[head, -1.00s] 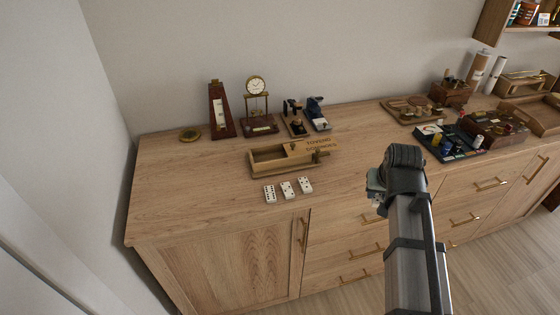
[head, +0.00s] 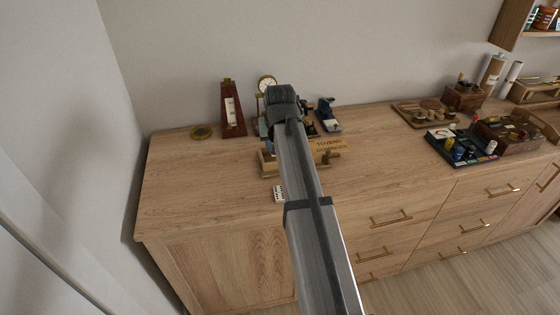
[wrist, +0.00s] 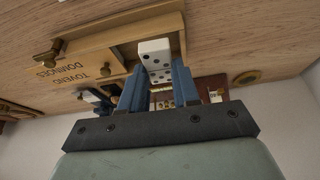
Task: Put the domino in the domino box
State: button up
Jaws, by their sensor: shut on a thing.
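The domino (wrist: 153,50), a white tile with black pips, is held between the blue fingers of my gripper (wrist: 158,70) in the wrist view. The gripper is shut on it. The open wooden domino box (wrist: 105,30) lies close beyond the fingertips, its open compartment behind the domino; I cannot tell whether the domino is inside it. In the head view the box (head: 266,170) is partly covered by my arm, and the fingers are hidden. Another white domino (head: 279,193) lies on the cabinet top in front of the box.
The box's lettered lid (head: 328,146) reaches to the right. A metronome (head: 232,110) and a clock (head: 266,84) stand behind, with a blue-and-black object (head: 328,115) to their right. A game tray (head: 460,148) lies farther right. The front left top is clear.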

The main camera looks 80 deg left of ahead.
jog(key=r, duration=0.1)
send_over(272, 159)
jog(key=d, duration=0.1)
jog(key=shift+n, duration=0.3)
jog(key=shift+d+f, duration=0.15)
jog(key=shift+f, duration=2.35)
jog(key=shift+d+f, duration=0.15)
jog(key=shift+f, duration=2.35)
jog(key=shift+f, duration=0.1)
jog(key=o, duration=1)
jog(key=v, duration=1.2)
jog(key=shift+w, duration=0.15)
